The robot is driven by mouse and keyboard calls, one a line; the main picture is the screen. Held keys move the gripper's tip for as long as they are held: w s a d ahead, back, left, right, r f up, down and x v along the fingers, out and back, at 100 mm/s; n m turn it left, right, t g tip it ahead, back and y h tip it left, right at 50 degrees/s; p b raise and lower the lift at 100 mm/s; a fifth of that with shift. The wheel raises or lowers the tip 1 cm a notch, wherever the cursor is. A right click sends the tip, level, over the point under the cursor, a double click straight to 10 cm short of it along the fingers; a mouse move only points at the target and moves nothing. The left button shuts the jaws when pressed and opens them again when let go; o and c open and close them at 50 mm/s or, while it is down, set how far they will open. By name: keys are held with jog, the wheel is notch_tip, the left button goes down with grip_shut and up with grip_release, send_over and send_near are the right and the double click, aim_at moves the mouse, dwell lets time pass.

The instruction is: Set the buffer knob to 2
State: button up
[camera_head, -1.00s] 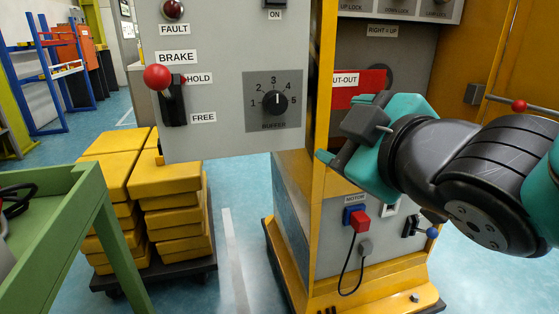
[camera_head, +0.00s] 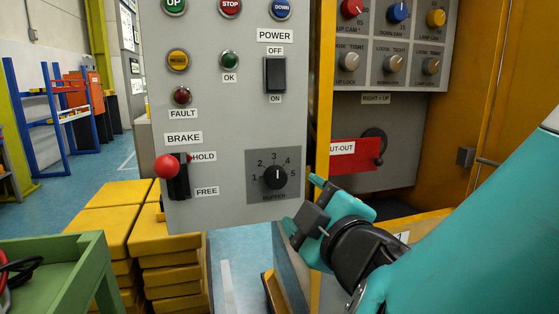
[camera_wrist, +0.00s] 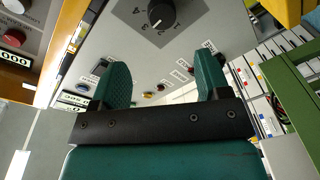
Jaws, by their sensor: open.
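The buffer knob (camera_head: 275,177) is a black round knob on a dark grey square plate, low on the grey control panel (camera_head: 225,125). Numbers 1 to 5 arc around it, and its white mark points up at about 3. The knob also shows upside down at the top of the wrist view (camera_wrist: 161,14). My gripper (camera_head: 300,203) is at the lower right of the knob, close to the panel's lower right corner in the picture. Its two teal fingers are apart with nothing between them, as the wrist view (camera_wrist: 164,78) shows. It is not touching the knob.
The brake lever with a red ball (camera_head: 167,167) sticks out left of the knob. A yellow post (camera_head: 323,90) and a red cut-out handle (camera_head: 356,154) stand right of the panel. Stacked yellow blocks (camera_head: 165,245) and a green table (camera_head: 60,260) are lower left.

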aim_at(277, 180)
jog(key=p+x, duration=0.8)
jog(key=x, duration=0.1)
jog(key=shift+w+a+r, duration=0.15)
jog(key=shift+w+a+f+p, duration=0.25)
jog(key=shift+w+p, duration=0.2)
jog(key=shift+w, duration=0.1)
jog(key=c, duration=0.9)
